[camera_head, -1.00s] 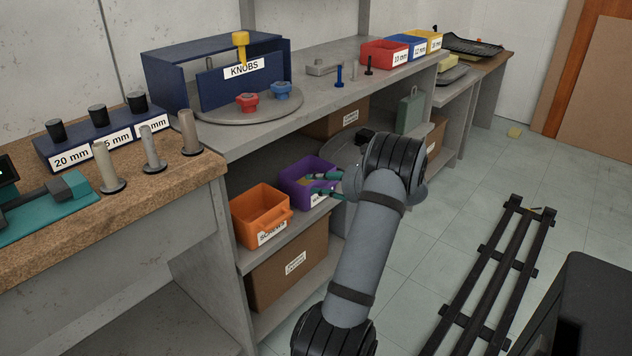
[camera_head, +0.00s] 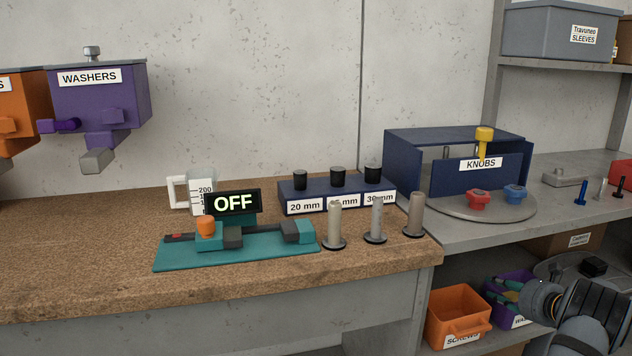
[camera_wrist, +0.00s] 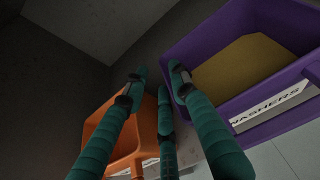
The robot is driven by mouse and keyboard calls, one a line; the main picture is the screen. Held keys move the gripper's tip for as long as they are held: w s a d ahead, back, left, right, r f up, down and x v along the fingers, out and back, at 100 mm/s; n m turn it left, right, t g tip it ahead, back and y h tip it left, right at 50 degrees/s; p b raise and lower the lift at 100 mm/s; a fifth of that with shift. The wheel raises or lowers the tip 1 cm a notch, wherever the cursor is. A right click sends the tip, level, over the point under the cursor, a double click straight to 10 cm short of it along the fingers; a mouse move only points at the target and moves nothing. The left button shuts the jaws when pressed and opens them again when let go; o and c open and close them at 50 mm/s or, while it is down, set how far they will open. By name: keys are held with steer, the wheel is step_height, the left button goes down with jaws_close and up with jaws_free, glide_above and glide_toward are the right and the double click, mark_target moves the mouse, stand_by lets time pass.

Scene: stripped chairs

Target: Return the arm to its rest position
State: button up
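My arm (camera_head: 583,318) reaches in from the lower right of the head view. My gripper (camera_head: 512,292) is small there, in front of the purple washers bin. In the wrist view my gripper (camera_wrist: 158,82) has three green fingers spread apart with nothing between them, so it is open and empty. The purple bin (camera_wrist: 201,52) lies to the right of the fingers with a yellowish fill. An orange bin (camera_wrist: 128,145) lies behind and below them. I cannot tell whether any finger touches a bin.
The orange screws bin (camera_head: 440,325) stands on the lower shelf. The workbench (camera_head: 70,275) bears a teal device reading OFF (camera_head: 236,262), several upright sleeves and a blue stand (camera_head: 290,206). A blue KNOBS box (camera_head: 410,145) stands on the counter. Hoppers hang on the wall.

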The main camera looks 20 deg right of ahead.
steer(key=r, duration=0.1)
steer(key=s+r, duration=0.1)
steer(key=r, duration=0.1)
steer(key=shift+s+r+p, duration=0.2)
steer(key=shift+s+p, duration=0.1)
steer(key=shift+w, duration=0.1)
